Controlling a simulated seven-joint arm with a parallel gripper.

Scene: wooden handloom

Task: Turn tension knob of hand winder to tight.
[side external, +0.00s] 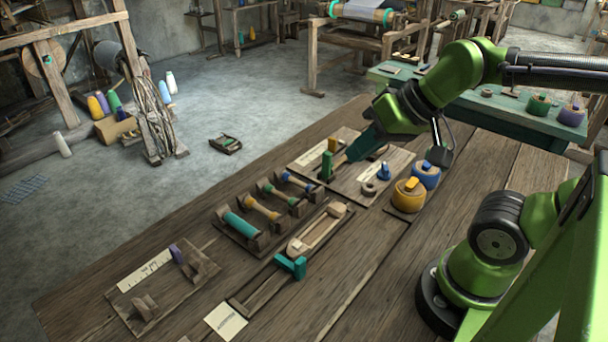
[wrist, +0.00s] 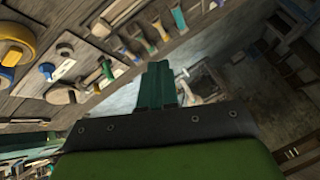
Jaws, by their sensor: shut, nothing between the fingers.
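A wooden board (side external: 396,160) on the bench carries a green post (side external: 326,166), a yellow block (side external: 333,145), a small blue knob (side external: 384,172) and a dark ring (side external: 369,188). These look like the hand winder; which part is its tension knob I cannot tell for sure. My gripper (side external: 351,156) is shut and empty, just above the board, between the green post and the blue knob, apparently touching neither. In the wrist view the shut teal fingers (wrist: 158,68) are at the centre; the blue knob (wrist: 47,70) and green post (wrist: 105,68) lie to their left.
Yellow (side external: 408,194) and blue (side external: 426,174) round pots stand right of the board. A rack of coloured spools (side external: 262,208) and a wooden shuttle (side external: 317,232) lie to its left. A green table (side external: 440,95) stands behind.

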